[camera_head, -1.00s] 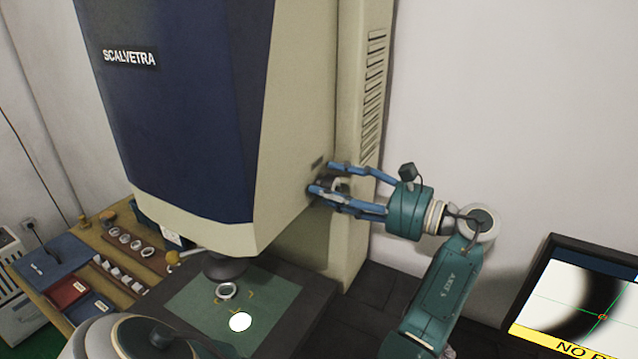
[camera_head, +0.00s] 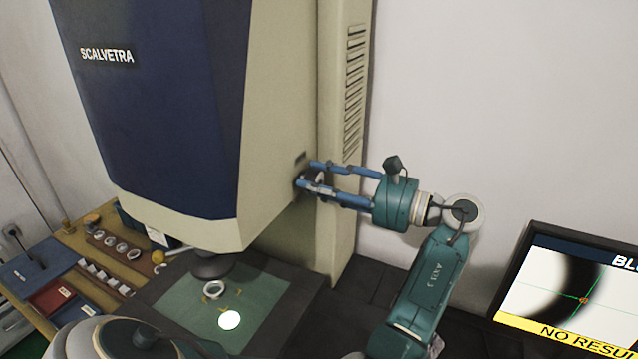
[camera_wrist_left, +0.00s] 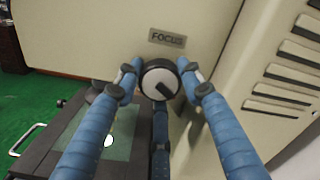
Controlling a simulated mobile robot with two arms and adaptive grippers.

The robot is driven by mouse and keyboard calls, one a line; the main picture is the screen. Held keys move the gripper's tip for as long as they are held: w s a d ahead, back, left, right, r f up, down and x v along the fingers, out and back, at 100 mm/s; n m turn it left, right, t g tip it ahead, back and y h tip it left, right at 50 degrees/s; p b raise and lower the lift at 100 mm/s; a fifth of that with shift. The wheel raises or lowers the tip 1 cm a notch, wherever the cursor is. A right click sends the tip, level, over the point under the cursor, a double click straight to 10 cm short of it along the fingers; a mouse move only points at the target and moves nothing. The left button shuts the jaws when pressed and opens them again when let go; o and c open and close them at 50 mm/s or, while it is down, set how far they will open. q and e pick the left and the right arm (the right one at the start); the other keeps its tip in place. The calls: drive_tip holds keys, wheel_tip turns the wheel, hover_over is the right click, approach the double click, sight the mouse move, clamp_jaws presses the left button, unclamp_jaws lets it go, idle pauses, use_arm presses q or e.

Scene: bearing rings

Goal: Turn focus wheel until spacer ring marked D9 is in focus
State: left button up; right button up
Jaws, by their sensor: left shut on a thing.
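The screen (camera_head: 560,290) shows a soft-edged dark arc, a "BL…" header and "NO RESU…". My right gripper is not in view.
A wooden bench (camera_head: 75,240) at the left holds several rings, small blocks and blue and red trays. A bright light spot (camera_head: 229,320) shows on the stage. A vented column (camera_head: 352,95) stands beside the wheel, close to my left gripper.

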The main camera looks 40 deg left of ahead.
use_arm(q)
drive_tip(key=shift+f+n+b, duration=0.35)
drive_tip(key=shift+n+b, duration=0.45)
drive_tip(key=shift+n, duration=0.1)
drive_tip(key=shift+n+b, duration=0.6)
drive_tip(key=shift+b, duration=0.05)
drive_tip(key=shift+r+n+b, duration=0.15)
drive_tip(key=shift+n+b, duration=0.9)
drive_tip(key=shift+n, duration=0.15)
drive_tip(key=shift+w+r+n, duration=0.1)
drive_tip(key=shift+r+n, duration=0.05)
drive_tip(key=shift+n, duration=0.25)
drive_tip(key=shift+b, duration=0.3)
drive_tip(key=shift+r, duration=0.1)
